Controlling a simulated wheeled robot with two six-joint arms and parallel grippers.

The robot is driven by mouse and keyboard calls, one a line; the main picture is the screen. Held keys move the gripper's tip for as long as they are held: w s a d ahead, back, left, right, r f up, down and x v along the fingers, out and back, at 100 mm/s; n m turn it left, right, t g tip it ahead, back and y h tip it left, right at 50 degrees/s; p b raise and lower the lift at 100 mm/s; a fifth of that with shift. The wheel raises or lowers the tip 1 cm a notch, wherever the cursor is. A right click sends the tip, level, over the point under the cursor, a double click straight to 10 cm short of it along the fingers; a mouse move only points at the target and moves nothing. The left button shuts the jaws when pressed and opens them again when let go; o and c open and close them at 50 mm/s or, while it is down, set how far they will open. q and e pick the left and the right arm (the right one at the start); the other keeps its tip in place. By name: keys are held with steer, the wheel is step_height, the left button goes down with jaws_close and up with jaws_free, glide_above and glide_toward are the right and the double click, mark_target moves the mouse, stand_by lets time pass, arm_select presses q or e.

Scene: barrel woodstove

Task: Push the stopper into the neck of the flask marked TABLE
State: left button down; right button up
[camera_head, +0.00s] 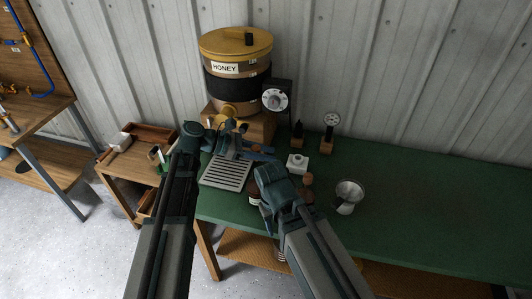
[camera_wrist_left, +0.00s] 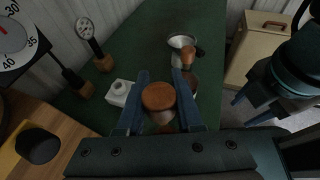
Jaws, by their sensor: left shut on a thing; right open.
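My left gripper (camera_head: 262,154) is above the green bench, its fingers pointing right. In the left wrist view, it (camera_wrist_left: 160,100) is shut on a round brown stopper (camera_wrist_left: 158,96), seen from its top. A dull brownish shape lies just below the stopper; I cannot tell whether it is part of it. My right gripper (camera_wrist_left: 248,107) is open and empty at the right of that view, apart from the stopper. In the head view its wrist hides its fingers. A dark reddish vessel (camera_wrist_left: 190,81) stands beyond the left fingers, with a brown round top near it (camera_wrist_left: 188,54). No TABLE marking is readable.
A HONEY barrel (camera_head: 235,80) with a dial stands at the back. A slatted drip tray (camera_head: 226,174) lies in front. A white block (camera_head: 297,163), a small gauge (camera_head: 330,120) and a metal funnel (camera_head: 348,192) stand to the right. The right part of the green bench (camera_head: 440,210) is clear.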

arm_select(q)
steer(key=shift+f+b, duration=1.75)
steer(key=shift+f, duration=0.2)
steer(key=shift+f+b, duration=1.45)
steer(key=shift+f, duration=0.05)
steer(key=shift+s+a+f+b, duration=0.15)
steer(key=shift+f+b, duration=0.1)
steer(key=shift+b, duration=0.15)
steer(key=shift+w+f, duration=0.1)
steer(key=shift+w, duration=0.1)
steer(key=shift+c, duration=2.4)
jaws_free()
steer(key=shift+p+v, duration=1.25)
steer(key=shift+v, duration=1.65)
